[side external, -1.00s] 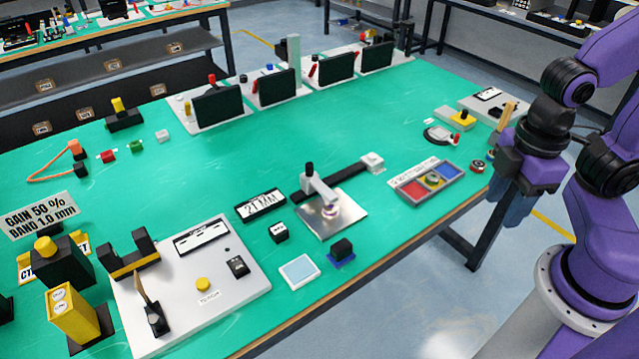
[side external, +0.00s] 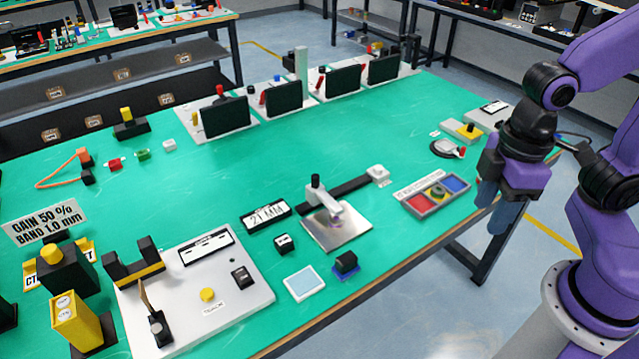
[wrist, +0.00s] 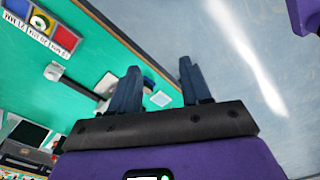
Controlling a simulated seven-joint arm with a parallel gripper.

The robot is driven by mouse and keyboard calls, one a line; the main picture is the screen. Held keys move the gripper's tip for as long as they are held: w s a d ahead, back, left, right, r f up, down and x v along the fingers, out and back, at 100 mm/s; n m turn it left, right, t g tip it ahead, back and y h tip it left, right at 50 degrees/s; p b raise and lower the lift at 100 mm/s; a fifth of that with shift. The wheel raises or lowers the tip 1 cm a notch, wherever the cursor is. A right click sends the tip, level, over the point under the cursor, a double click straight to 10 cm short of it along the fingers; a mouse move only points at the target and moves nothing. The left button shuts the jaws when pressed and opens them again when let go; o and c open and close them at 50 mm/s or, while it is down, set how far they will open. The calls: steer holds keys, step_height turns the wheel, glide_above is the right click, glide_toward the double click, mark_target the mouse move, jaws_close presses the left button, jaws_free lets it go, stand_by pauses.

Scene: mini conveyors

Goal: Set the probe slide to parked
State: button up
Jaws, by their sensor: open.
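The probe slide is a dark rail (side external: 350,190) on the table with a pale block (side external: 378,173) at its right end. A grey probe arm (side external: 326,202) with a black knob (side external: 315,181) sits near the rail's left end and reaches over a silvery plate (side external: 345,234). In the wrist view the rail (wrist: 80,84) and pale block (wrist: 53,72) show at the left; the probe arm is largely hidden by a finger. My gripper (side external: 497,205) is open and empty, right of the slide and apart from it, beyond the table's front edge. Its spread fingers (wrist: 160,82) show in the wrist view.
A tray (side external: 408,209) with red, yellow and blue sections lies between my gripper and the slide. A "21 MM" display (side external: 265,215), a small black block (side external: 284,243), a light-blue pad (side external: 303,284) and a black block on blue (side external: 346,263) surround the plate. Green table behind the rail is clear.

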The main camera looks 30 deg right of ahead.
steer(key=w+a+r+m, duration=0.2)
steer(key=w+a+m, duration=0.35)
steer(key=w, duration=0.55)
steer(key=m, duration=1.1)
glide_above(315, 176)
step_height(315, 176, down, 4)
steer(key=r, duration=0.1)
steer(key=shift+n, duration=0.25)
step_height(315, 176, down, 17)
steer(key=shift+f, duration=0.1)
steer(key=shift+c, duration=0.3)
